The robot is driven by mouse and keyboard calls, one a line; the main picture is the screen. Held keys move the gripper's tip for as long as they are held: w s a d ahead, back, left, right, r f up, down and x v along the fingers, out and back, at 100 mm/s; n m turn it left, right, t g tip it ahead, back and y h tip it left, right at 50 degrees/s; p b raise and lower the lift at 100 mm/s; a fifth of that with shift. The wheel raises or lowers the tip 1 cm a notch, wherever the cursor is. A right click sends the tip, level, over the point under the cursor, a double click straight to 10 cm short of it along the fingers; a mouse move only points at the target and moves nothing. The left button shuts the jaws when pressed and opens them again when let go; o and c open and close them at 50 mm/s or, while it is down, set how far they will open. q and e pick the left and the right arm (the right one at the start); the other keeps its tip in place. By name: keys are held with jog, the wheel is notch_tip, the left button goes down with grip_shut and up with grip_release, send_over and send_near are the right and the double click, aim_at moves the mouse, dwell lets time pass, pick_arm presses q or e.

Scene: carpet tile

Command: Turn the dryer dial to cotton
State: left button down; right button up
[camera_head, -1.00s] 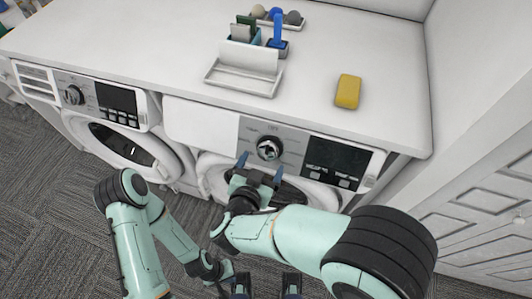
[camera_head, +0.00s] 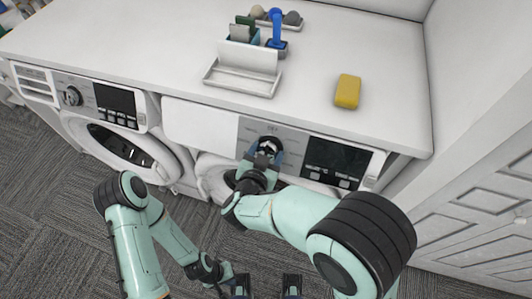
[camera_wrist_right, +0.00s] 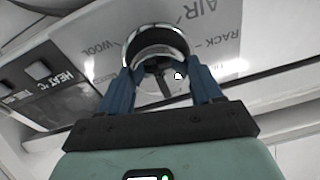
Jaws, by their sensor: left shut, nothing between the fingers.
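The dryer is the right machine (camera_head: 200,122), and its round dial (camera_head: 268,146) sits on the grey part of its front panel. In the right wrist view the chrome-rimmed dial (camera_wrist_right: 156,42) lies between the two blue fingertips of my right gripper (camera_wrist_right: 160,80). The fingers stand close at both sides of the dial; whether they press on it cannot be told. In the head view my right gripper (camera_head: 264,158) covers the dial's lower part. Labels AIR, RACK, WOOL and HEAT are readable; the cotton mark is not. My left gripper (camera_head: 222,284) is low over the carpet, shut and empty.
A second machine with its own dial (camera_head: 72,96) stands to the left. On the white counter are a white holder (camera_head: 240,78), a blue brush (camera_head: 276,35) and a yellow sponge (camera_head: 348,91). A white panelled door (camera_head: 485,210) is at the right.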

jog(key=m+b, duration=0.3)
jog(key=m, duration=0.3)
jog(key=shift+f+h, duration=0.15)
jog(key=shift+h, duration=0.15)
jog(key=shift+m, duration=0.9)
jog(key=shift+m+b, duration=0.6)
jog(key=shift+m, duration=0.1)
jog(key=o, duration=1.1)
jog(key=shift+c, duration=0.2)
jog(key=shift+s, duration=0.1)
